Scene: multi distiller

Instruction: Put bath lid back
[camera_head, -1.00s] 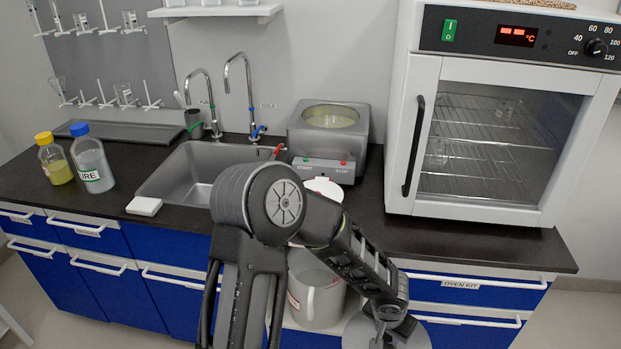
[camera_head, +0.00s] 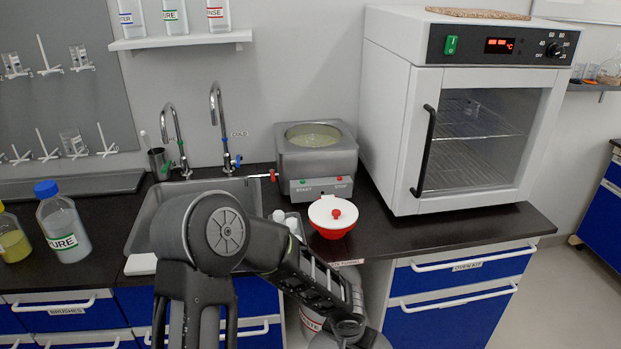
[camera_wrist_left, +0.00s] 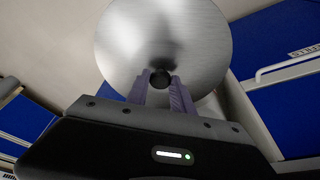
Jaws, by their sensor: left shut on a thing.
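The bath lid (camera_wrist_left: 150,42) is a round brushed-metal disc with a dark knob at its middle. In the left wrist view my left gripper (camera_wrist_left: 158,92) has its two fingers closed around that knob. In the head view my left arm reaches down to the bottom edge, where the gripper and lid are mostly hidden or cut off. The bath (camera_head: 301,165) is a square metal box at the back of the counter, between sink and oven. Its round top opening is uncovered and shows pale liquid. The lid is in front of the counter, apart from the bath. My right gripper is not visible.
A red bowl with white lid (camera_head: 332,215) stands on the counter in front of the bath. The white oven (camera_head: 390,120) stands right of it. The sink (camera_head: 150,215), taps (camera_head: 216,120) and bottles (camera_head: 62,225) are to the left. Counter right of the bowl is clear.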

